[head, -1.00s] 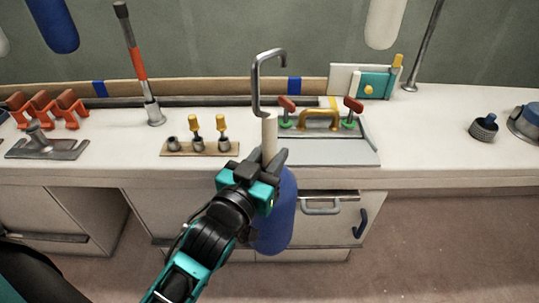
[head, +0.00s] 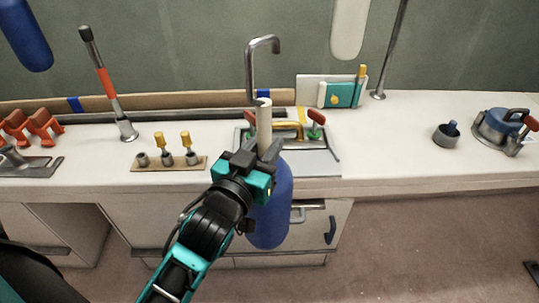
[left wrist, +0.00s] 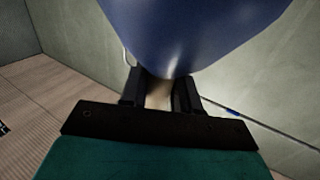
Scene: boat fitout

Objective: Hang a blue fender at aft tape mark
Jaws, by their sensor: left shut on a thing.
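A blue fender (head: 270,210) hangs upright below my left gripper (head: 262,158), in front of the counter edge. The gripper is shut on its pale stem (head: 264,122). A grey metal hook (head: 250,75) rises above the stem, its bent end free in the air. In the left wrist view, the blue fender (left wrist: 190,30) fills the top and its stem sits between the fingers (left wrist: 158,95). Blue tape marks (head: 75,104) (head: 263,93) are on the wooden rail at the back; one is partly behind the hook. I cannot tell which is aft. My right gripper is not in view.
Another blue fender (head: 27,38) and a white one (head: 349,25) show at the top. Counter right of the sink is partly clear.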

